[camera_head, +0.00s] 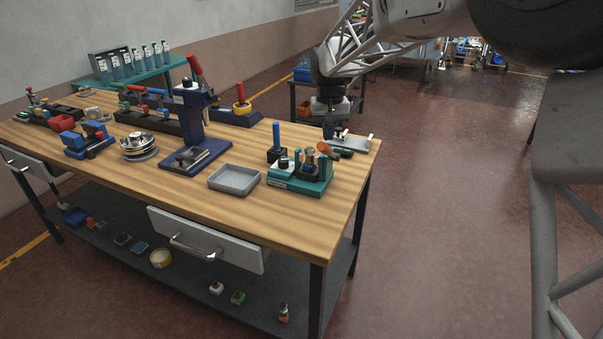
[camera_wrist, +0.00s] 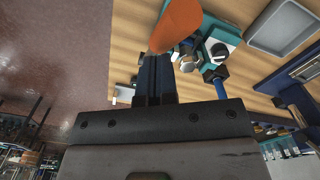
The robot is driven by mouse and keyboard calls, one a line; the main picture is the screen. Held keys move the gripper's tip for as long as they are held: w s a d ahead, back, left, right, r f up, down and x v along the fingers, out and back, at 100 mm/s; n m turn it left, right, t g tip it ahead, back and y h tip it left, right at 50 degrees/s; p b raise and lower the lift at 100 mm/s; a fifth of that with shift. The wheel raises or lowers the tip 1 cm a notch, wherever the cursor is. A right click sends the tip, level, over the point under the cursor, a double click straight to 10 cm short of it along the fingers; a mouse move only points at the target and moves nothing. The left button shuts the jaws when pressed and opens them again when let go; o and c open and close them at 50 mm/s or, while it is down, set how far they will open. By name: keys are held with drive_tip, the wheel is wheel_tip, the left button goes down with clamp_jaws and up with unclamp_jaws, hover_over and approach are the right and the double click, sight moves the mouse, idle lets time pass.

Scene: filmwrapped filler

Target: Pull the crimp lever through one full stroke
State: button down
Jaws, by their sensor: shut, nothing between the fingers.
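A teal crimp fixture (camera_head: 300,185) stands at the near right corner of the bench; it also shows in the wrist view (camera_wrist: 222,36). Its lever, with an orange grip (camera_head: 326,150), tilts on its right side. In the wrist view the orange grip (camera_wrist: 178,22) is large and close, right at my fingertips. My gripper (camera_head: 331,134) points down just behind and above the lever. Its dark fingers (camera_wrist: 156,60) are together with nothing between them. Whether they touch the grip cannot be told. The lever's lower end is partly hidden by the fixture.
A grey tray (camera_head: 234,180) and a blue press with a red lever (camera_head: 190,120) are further left. A small flat device (camera_head: 350,143) lies behind the fixture. Open floor lies right of the bench.

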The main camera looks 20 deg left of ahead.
drive_tip(key=shift+w+r, duration=0.6)
drive_tip(key=shift+w, duration=0.2)
drive_tip(key=shift+w+r, duration=0.25)
drive_tip(key=shift+w, duration=0.25)
drive_tip(key=shift+w+r, duration=0.25)
drive_tip(key=shift+w, duration=0.2)
drive_tip(key=shift+w+r, duration=0.2)
drive_tip(key=shift+w, duration=0.3)
drive_tip(key=shift+w+r, duration=0.15)
drive_tip(key=shift+w, duration=0.35)
drive_tip(key=shift+r, duration=0.1)
drive_tip(key=shift+r, duration=2.45)
